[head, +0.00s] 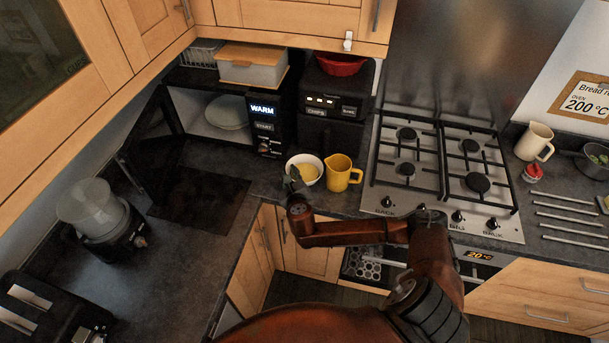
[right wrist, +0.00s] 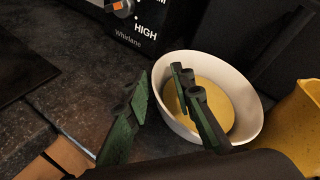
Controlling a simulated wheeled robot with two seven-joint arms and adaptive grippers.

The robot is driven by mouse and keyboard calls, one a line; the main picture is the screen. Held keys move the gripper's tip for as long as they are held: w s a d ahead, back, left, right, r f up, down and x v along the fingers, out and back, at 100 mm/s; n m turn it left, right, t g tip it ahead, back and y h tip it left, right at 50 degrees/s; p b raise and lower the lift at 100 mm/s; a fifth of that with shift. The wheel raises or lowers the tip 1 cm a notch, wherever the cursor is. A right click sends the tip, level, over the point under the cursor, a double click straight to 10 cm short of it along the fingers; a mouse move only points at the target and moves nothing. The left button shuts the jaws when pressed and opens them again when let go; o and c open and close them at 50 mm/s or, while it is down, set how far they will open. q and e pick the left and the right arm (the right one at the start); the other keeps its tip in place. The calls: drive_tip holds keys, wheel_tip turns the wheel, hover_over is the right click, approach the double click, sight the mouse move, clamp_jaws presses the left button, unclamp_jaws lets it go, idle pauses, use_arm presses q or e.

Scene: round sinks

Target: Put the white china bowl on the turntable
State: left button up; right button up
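The white china bowl (head: 293,161) stands upright on the dark counter in front of the microwave's control panel, with something yellow inside; the right wrist view shows it too (right wrist: 246,92). My right gripper (head: 293,181) is at the bowl's near left side. In the right wrist view its fingers (right wrist: 163,106) are apart, one outside the bowl's left rim and the other over its inside. I cannot tell whether they touch it. The turntable appears as a pale round plate (head: 228,112) inside the open microwave, partly hidden by the control panel. My left gripper is not in view.
A yellow jug (head: 342,174) stands close to the bowl's right. The microwave (head: 264,125) has its door (head: 150,160) swung open to the left. A dark flat panel (head: 198,198) lies before it. A gas hob (head: 440,175) is right; a blender-like appliance (head: 98,215) is left.

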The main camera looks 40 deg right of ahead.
clamp_jaws()
idle(0.3)
drive_tip(key=shift+r, duration=0.1)
idle(0.4)
